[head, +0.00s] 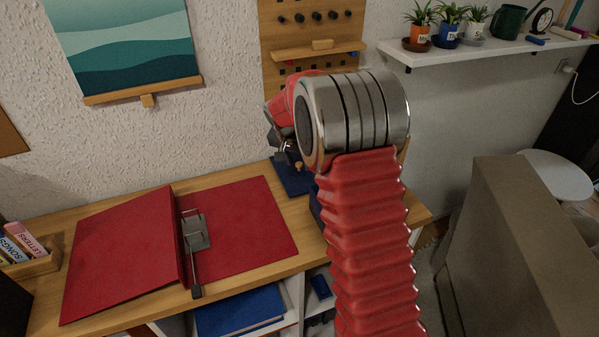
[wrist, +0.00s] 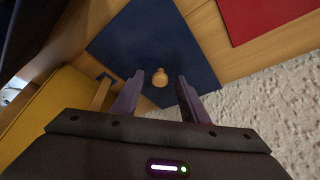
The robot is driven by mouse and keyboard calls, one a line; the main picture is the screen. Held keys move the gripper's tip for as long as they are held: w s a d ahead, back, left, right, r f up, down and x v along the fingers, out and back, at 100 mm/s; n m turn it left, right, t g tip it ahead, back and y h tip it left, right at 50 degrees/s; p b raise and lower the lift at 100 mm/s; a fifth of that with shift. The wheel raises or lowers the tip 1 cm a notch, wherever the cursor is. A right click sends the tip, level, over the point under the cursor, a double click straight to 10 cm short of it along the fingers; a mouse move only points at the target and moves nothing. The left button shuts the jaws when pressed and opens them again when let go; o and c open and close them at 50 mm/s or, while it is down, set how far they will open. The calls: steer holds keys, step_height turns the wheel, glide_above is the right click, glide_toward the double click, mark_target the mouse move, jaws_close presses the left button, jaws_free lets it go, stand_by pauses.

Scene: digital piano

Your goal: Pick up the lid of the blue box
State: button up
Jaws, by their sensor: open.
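The dark blue lid (wrist: 128,45) shows in the wrist view as a flat square with a round wooden knob (wrist: 160,78) on it. My gripper (wrist: 160,80) is open, with one dark finger on each side of the knob and a gap to each. In the head view the lid (head: 289,180) is partly seen at the back of the desk, beside the red binder, and my arm covers much of it. My gripper (head: 285,152) is above it there, mostly hidden. I cannot make out the box walls clearly.
The open red binder (head: 246,222) with a metal clip lies left on the wooden desk (head: 245,273). A pegboard (head: 283,40) and the white wall stand close behind. A yellow surface (wrist: 45,112) is at the left in the wrist view. A shelf with potted plants (head: 447,50) is upper right.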

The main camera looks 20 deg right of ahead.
mark_target(299, 165)
steer(key=shift+c, duration=0.6)
jaws_close()
steer(key=shift+r, duration=0.1)
step_height(299, 165, up, 10)
stand_by(0.4)
steer(key=shift+s, duration=0.15)
stand_by(0.5)
